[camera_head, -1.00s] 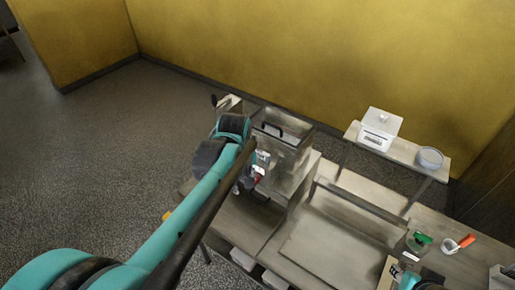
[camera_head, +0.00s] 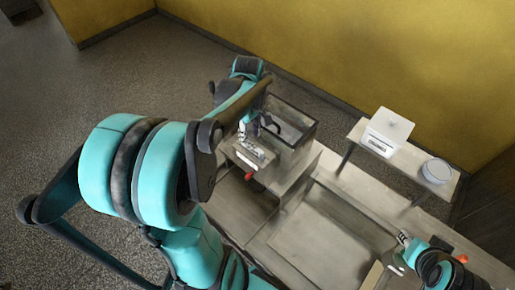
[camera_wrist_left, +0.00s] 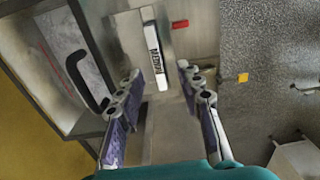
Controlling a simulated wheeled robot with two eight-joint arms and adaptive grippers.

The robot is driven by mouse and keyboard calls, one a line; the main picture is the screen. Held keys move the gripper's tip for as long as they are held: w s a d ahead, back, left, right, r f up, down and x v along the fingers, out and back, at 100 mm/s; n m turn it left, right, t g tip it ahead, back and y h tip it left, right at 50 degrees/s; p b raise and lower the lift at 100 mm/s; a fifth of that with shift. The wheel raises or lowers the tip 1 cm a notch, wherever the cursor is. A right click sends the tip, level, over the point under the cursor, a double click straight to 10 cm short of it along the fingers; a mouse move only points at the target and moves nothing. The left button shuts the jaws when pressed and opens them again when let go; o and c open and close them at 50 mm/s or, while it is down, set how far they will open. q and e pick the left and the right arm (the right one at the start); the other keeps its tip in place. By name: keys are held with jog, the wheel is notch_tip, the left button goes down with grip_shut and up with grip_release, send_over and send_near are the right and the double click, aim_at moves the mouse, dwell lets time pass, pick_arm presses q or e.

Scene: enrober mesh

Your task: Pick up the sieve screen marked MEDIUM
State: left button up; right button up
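A white label (camera_wrist_left: 154,56) with dark lettering that appears to read MEDIUM lies on a grey metal part in the left wrist view. In the head view this pale label (camera_head: 251,151) is small, on the front of the metal machine. How much of the sieve screen itself shows I cannot tell. My left gripper (camera_wrist_left: 158,92) is open and empty, its fingers on either side of the line to the label, apart from it. It also shows in the head view (camera_head: 246,131), above the machine's front. My right gripper (camera_head: 404,238) is at the right, its fingers too small to read.

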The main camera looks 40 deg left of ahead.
aim_at(253, 145)
pick_arm(q)
jog(key=f, duration=0.6)
jog(key=shift+w+d+f, duration=0.1)
jog(key=shift+w+f, duration=0.2)
jog(key=shift+f, duration=0.05)
jog(key=shift+s, duration=0.1)
jog(key=shift+c, duration=0.3)
grip_shut()
